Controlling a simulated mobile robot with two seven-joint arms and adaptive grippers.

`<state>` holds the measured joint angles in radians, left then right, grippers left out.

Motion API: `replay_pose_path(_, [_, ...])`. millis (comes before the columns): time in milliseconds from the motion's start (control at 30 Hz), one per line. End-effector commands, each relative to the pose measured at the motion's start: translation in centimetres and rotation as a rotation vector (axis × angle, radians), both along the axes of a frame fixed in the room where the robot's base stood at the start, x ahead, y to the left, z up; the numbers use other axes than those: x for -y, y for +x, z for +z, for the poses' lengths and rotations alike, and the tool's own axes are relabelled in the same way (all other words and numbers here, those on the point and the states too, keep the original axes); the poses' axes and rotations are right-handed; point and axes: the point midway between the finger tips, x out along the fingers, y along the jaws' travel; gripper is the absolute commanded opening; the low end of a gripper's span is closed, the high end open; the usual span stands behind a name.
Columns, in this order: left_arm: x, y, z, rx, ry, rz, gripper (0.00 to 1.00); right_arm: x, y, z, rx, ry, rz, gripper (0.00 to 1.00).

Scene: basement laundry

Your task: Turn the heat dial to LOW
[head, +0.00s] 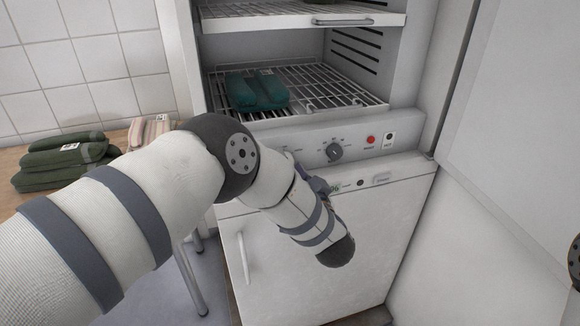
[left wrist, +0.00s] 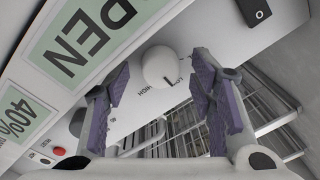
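In the left wrist view a round white dial (left wrist: 160,66) sits on the white panel, with small lettering beside it that seems to include HIGH. A short dark mark shows at its edge; I cannot tell which setting it points to. My left gripper (left wrist: 158,80) is open, its purple-padded fingers on either side of the dial with visible gaps. In the head view the left gripper (head: 319,186) is mostly hidden behind my left wrist at the cabinet's control panel (head: 312,140), and this white dial is hidden there. My right gripper is out of view.
A dark dial (head: 335,151) and a red button (head: 370,139) are on the panel to the right. Above is an open cabinet with a wire rack (head: 340,90) holding green folded cloths (head: 257,91). Green folded cloths (head: 62,160) lie on the left table.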

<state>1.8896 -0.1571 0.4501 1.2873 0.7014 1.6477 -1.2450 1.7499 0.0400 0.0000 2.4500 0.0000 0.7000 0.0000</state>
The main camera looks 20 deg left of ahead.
Motion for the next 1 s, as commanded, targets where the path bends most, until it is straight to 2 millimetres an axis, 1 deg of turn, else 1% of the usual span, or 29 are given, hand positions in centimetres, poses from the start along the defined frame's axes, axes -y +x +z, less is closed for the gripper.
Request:
replay_pose_path(100, [0.2,-0.2,0.0,0.001,0.0,-0.001,0.5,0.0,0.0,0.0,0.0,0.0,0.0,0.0])
replay_pose_path(167, [0.7,-0.7,-0.1,-0.001,-0.001,-0.003,0.5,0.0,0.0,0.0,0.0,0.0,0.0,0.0])
replay_pose_path(267, [2.1,-2.6,-0.2,-0.003,0.0,-0.004,0.5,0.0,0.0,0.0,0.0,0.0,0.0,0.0])
replay_pose_path(400, [4.3,-5.8,-0.4,-0.003,0.001,-0.005,0.5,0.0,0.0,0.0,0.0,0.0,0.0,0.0])
replay_pose_path(500, [5.7,-7.7,-0.5,-0.002,0.001,-0.003,0.5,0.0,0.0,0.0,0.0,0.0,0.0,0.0])
replay_pose_path(600, [6.5,-9.0,-0.6,-0.001,-0.001,-0.002,0.5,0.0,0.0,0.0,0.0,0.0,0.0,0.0])
replay_pose_path(733, [7.0,-9.7,-0.6,0.001,0.0,-0.001,0.5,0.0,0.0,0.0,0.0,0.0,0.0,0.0])
replay_pose_path(1000, [7.0,-9.8,-0.6,0.0,0.0,0.0,0.5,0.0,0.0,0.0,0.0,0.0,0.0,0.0])
